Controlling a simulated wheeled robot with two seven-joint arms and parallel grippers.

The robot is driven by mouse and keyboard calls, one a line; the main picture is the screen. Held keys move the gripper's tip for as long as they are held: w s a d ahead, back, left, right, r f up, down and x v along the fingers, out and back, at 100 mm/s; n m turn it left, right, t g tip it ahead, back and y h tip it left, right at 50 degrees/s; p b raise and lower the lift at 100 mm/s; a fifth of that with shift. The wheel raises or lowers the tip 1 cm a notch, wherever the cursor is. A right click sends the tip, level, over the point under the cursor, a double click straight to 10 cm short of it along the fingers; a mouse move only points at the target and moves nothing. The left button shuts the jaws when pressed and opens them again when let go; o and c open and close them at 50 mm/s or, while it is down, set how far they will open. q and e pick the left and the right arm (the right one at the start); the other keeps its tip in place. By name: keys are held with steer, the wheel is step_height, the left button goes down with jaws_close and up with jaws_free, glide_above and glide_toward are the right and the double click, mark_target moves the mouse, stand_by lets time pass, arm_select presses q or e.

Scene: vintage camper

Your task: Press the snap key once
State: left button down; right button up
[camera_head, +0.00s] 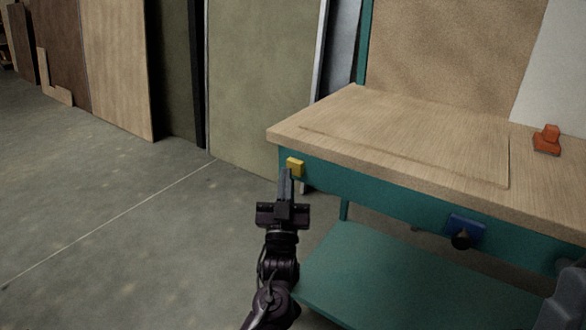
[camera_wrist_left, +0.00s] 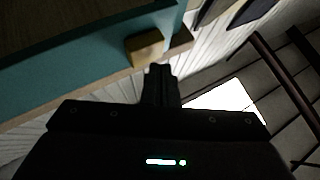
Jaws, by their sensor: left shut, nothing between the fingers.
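A small yellow block (camera_head: 295,167) sits on the teal front apron of the workbench, near its left corner. No label shows, so I cannot tell for sure that it is the snap key. It also shows in the left wrist view (camera_wrist_left: 145,47), just beyond the fingertips. My left gripper (camera_head: 286,172) is shut and empty, its fingertips pointing at the block and overlapping its lower left edge in the head view. In the wrist view the fingertips (camera_wrist_left: 160,70) appear close to the block; contact is not clear. My right gripper is not in view.
The workbench (camera_head: 400,150) has a wooden top and a teal lower shelf (camera_head: 390,280). A blue box with a black knob (camera_head: 461,240) is on the apron further right. An orange object (camera_head: 547,139) stands on the top. Panels lean behind; the floor at left is clear.

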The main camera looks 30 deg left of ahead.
arm_select(q)
steer(key=shift+w, duration=0.7)
stand_by(0.7)
steer(key=shift+s, duration=0.1)
steer(key=shift+s+p, duration=0.45)
steer(key=shift+s, duration=0.4)
steer(key=s+p, duration=0.2)
steer(key=s, duration=0.3)
steer(key=shift+a, duration=0.2)
stand_by(0.8)
